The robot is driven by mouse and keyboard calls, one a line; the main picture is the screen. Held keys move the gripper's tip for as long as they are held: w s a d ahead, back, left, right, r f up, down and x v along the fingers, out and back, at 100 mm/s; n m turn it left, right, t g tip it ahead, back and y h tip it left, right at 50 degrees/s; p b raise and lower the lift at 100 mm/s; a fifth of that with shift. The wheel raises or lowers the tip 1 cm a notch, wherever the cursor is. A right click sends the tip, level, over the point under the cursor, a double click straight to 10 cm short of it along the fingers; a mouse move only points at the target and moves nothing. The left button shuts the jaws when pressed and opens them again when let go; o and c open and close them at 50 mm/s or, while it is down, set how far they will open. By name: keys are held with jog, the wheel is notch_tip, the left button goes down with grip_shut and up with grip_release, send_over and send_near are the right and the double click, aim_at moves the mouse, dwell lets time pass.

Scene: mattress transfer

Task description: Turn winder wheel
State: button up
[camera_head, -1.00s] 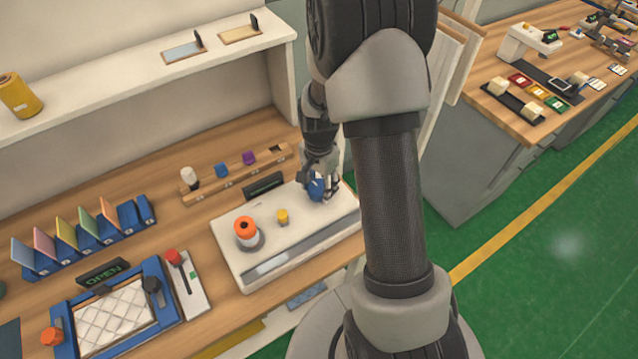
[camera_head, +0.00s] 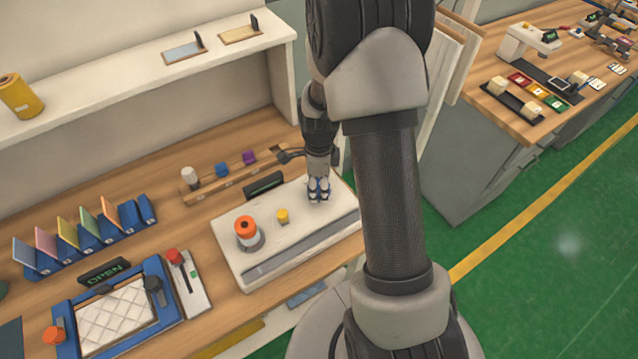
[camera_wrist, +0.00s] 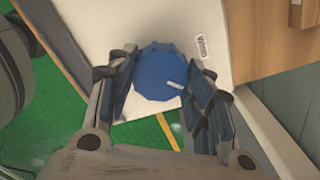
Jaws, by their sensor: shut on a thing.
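The winder wheel (camera_wrist: 157,78) is a blue, many-sided knob with a small pale mark, on the right end of the white winder base (camera_head: 245,273). A printed label (camera_wrist: 201,46) is beside it in the wrist view. My gripper (camera_wrist: 164,95) has one finger on each side of the wheel and is shut on it. In the head view my gripper (camera_head: 318,198) points down at the base and hides most of the wheel. An orange-topped spool (camera_head: 245,232) and a small yellow piece (camera_head: 283,216) are on the base to the left.
A wooden rack (camera_head: 235,175) with white, blue and purple pieces stands behind the base. A blue frame (camera_head: 115,310) with a quilted white pad and a red-knobbed lever (camera_head: 173,256) are to the left. A shelf (camera_head: 140,68) runs above. Boards stand right of the base.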

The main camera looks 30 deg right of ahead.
aim_at(319, 187)
jog(key=shift+m, duration=1.2)
jog(key=o, duration=1)
jog(key=shift+o, duration=0.2)
notch_tip(319, 187, up, 12)
